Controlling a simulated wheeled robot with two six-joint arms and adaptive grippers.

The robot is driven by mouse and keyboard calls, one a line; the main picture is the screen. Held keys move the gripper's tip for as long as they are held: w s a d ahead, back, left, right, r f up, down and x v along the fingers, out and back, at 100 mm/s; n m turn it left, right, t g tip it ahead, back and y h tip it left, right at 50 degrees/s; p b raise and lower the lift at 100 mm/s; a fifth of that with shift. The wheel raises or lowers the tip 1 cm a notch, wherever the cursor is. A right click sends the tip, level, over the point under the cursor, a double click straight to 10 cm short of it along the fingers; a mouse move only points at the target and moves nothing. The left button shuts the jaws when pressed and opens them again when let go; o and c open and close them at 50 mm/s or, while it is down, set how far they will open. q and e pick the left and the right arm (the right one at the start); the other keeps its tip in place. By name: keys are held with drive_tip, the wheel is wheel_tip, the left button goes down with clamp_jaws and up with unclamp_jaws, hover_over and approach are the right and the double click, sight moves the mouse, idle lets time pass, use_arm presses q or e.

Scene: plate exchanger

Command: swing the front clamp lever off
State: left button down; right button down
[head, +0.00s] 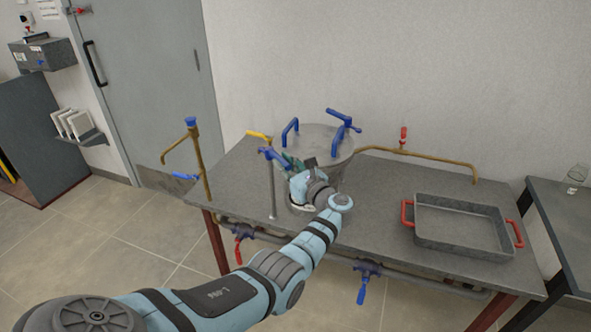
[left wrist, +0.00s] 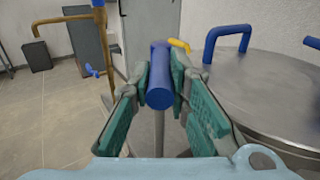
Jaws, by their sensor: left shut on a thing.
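The front clamp lever (head: 272,157) is a blue handle at the left front of a round grey metal vessel (head: 330,141). In the left wrist view the blue lever (left wrist: 160,85) points toward the camera, with a thin grey post below it. My left gripper (head: 284,164) is shut on this lever. Its two green finger pads (left wrist: 160,92) sit on either side of it in the left wrist view. The gripper and wrist hide part of the vessel's front. My right gripper is in neither view.
The lid carries a blue handle (head: 290,130) and another blue lever (head: 340,128). A brass pipe (head: 200,160) with blue taps stands left. A yellow handle (head: 259,136) is just behind the lever. A grey tray (head: 460,225) with red handles lies right, with bare tabletop (head: 385,190) between.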

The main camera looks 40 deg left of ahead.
use_arm(q)
drive_tip(key=shift+w+a+r, duration=0.1)
drive_tip(key=shift+w+r, duration=0.05)
drive_tip(key=shift+r, duration=0.3)
drive_tip(key=c, duration=1.5)
unclamp_jaws()
drive_tip(key=shift+f, duration=0.25)
drive_tip(key=v, duration=1.2)
drive_tip(key=shift+w, duration=0.1)
